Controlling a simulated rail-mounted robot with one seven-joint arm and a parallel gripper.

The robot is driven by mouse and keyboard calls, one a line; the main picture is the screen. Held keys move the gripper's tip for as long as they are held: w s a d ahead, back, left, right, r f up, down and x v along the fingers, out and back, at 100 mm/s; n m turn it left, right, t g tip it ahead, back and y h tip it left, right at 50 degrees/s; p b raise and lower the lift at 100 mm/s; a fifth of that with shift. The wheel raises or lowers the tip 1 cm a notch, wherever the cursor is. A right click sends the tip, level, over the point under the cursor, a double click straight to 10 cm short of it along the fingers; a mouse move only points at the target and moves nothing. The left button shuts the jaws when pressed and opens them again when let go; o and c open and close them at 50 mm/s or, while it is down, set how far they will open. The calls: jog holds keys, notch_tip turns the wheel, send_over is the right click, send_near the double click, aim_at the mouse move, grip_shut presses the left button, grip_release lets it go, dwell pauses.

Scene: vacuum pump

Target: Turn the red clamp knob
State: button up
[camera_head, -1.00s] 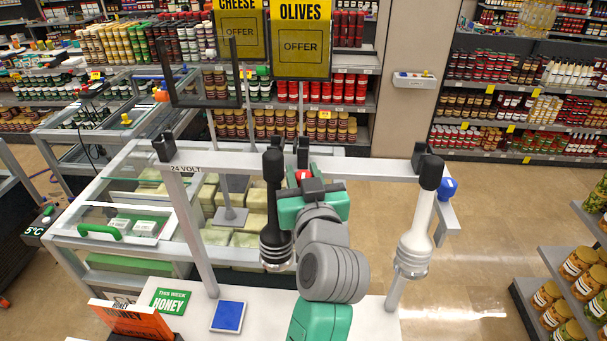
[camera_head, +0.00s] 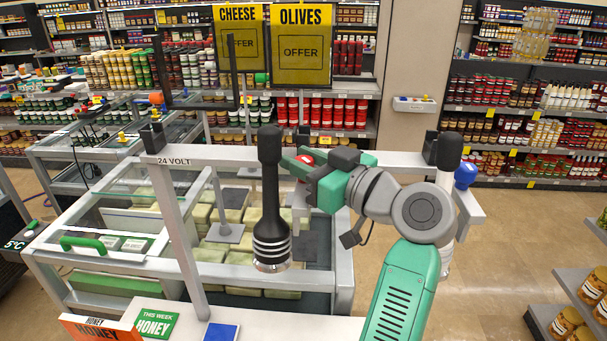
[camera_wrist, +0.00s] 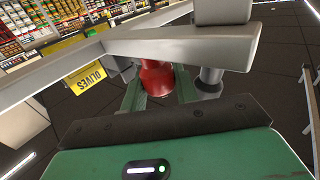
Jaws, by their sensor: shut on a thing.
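The red clamp knob (camera_wrist: 157,78) sits between the two green fingers of my gripper (camera_wrist: 158,90) in the wrist view, just below a pale grey bar. The fingers are shut on it from both sides. In the head view my gripper (camera_head: 304,162) reaches from the right to the grey crossbar (camera_head: 225,152), and only a small red patch of the knob (camera_head: 307,160) shows there. The clamp behind the knob is mostly hidden.
A black cylinder (camera_head: 270,190) hangs just left of my gripper. A white cylinder, partly behind my arm, and a blue knob (camera_head: 465,175) are to the right. A glass-topped case (camera_head: 120,215) stands below left. Two yellow signs (camera_head: 302,45) hang behind.

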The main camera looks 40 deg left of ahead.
jog(key=shift+n+g, duration=0.7)
jog(key=shift+g, duration=0.2)
jog(key=shift+g+b, duration=0.3)
jog(key=shift+g, duration=0.2)
jog(key=o, duration=0.7)
jog(key=w+d+b, duration=0.1)
jog(key=d, duration=0.6)
jog(key=shift+d, duration=0.35)
jog(key=shift+w, duration=0.1)
